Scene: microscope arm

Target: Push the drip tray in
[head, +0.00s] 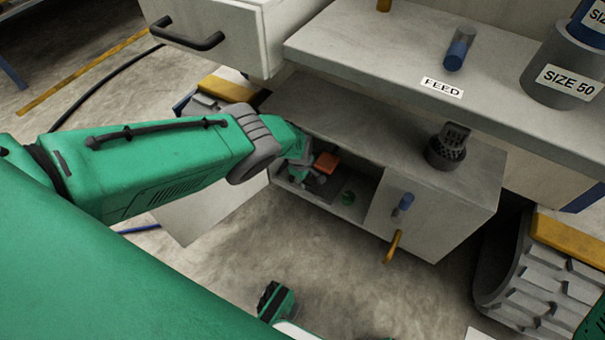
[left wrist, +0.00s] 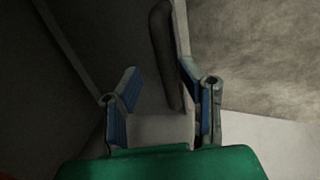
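I cannot make out with certainty which part is the drip tray. My left gripper (head: 314,180) reaches down to the open front of the low grey cabinet (head: 430,218), and its fingers are partly hidden. In the left wrist view my left gripper (left wrist: 166,90) has its two blue-padded fingers apart. A dark upright bar (left wrist: 164,50), like a handle, on a pale edge shows between and beyond them. I cannot tell whether the fingers touch it.
An orange block (head: 327,162) and a green piece (head: 348,197) are inside the cabinet. A drawer (head: 215,30) juts out at upper left. The counter (head: 360,38) holds a blue-ended cylinder (head: 459,48) and a "SIZE 50" cup (head: 563,75). A dark strainer (head: 448,147) stands on the cabinet.

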